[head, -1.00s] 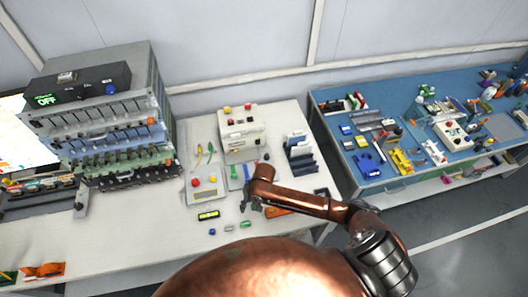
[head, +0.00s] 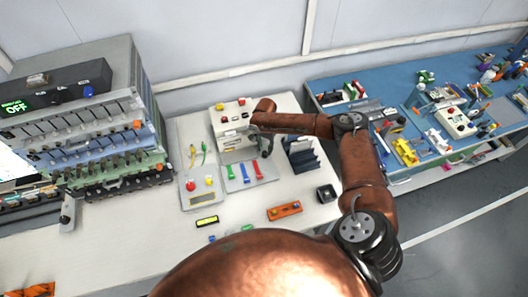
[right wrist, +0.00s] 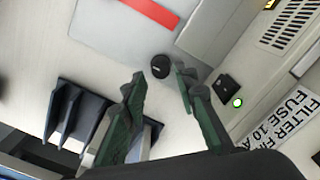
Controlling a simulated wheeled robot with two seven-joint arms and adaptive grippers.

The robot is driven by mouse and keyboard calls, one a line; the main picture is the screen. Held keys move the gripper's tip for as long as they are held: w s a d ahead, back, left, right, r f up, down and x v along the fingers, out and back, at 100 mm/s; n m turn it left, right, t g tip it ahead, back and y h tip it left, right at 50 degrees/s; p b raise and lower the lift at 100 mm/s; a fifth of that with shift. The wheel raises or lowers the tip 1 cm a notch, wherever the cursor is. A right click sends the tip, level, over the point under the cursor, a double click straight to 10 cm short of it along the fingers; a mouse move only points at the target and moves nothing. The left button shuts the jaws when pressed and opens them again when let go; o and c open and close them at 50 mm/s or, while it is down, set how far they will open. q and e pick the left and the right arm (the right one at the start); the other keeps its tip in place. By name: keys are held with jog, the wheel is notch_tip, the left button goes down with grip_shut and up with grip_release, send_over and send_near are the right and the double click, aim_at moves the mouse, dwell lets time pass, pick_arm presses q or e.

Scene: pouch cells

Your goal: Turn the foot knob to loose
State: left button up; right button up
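A small round black knob (right wrist: 160,66), which I take to be the foot knob, stands beside the pale machine's edge in the right wrist view. My right gripper (right wrist: 159,76) is open, with its two green-padded fingers on either side of the line to the knob. The knob lies just beyond the fingertips, with no clear contact. In the head view my right gripper (head: 262,145) is at the right side of the white machine (head: 223,125) and seems to hide the knob. Any loose marking is not readable. My left gripper is not in view.
A dark slotted rack (head: 302,155) stands right of the gripper. A plate with red, green and blue strips (head: 246,173) lies before the machine. A box with red and yellow buttons (head: 201,192) is left. An orange block (head: 285,211) and black cup (head: 326,193) lie in front.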

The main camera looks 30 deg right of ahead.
aim_at(265, 153)
jog(key=shift+a+f, duration=0.1)
jog(key=shift+f, duration=1.45)
grip_shut()
